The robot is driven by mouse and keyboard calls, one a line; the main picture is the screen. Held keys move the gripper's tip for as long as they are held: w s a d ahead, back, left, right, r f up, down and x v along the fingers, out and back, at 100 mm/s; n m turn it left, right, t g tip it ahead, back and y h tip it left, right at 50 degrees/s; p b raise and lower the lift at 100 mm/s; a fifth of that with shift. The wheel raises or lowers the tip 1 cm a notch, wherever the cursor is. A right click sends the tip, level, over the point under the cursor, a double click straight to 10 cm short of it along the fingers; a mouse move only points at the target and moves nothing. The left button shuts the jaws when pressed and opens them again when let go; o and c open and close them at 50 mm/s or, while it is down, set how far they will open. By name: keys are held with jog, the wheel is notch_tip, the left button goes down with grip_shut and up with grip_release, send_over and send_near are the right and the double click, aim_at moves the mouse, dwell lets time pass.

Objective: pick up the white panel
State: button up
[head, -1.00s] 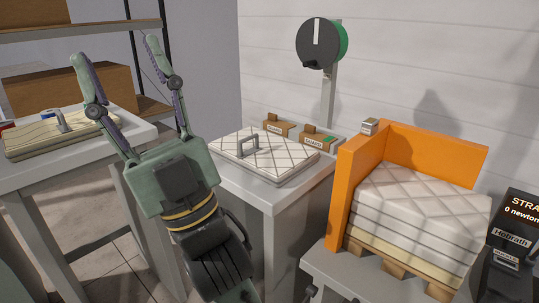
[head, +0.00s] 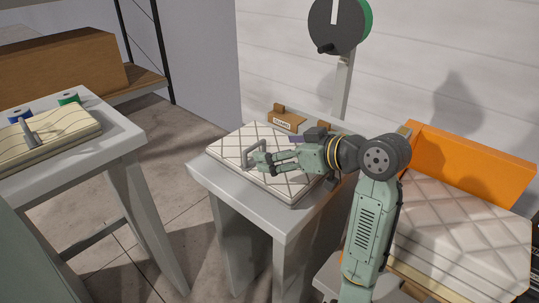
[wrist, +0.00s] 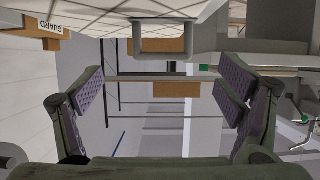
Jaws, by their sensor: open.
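The white panel (head: 229,148) is a quilted slab with diamond stitching, lying flat on the middle grey table. A grey handle (head: 247,152) stands up from its top. The panel also shows along the top of the wrist view (wrist: 105,14), with its handle (wrist: 160,51) hanging into the picture. My gripper (head: 258,163) reaches over the panel from the right, its fingertips close by the handle. In the wrist view my gripper (wrist: 162,88) is open and empty. The handle shows between the fingers from side to side, beyond their tips. Contact cannot be told. My gripper and arm hide part of the panel.
The middle table (head: 268,219) has a brown guard block (head: 287,122) behind the panel and a reel post (head: 343,90). A cream panel (head: 65,140) lies on the left table (head: 115,150).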

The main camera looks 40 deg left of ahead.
aim_at(257, 147)
jog(key=p+x, duration=0.2)
jog(key=x, duration=0.6)
jog(key=shift+s, duration=0.1)
jog(key=shift+r, duration=0.1)
jog(key=c, duration=1.8)
jog(key=shift+r, duration=0.15)
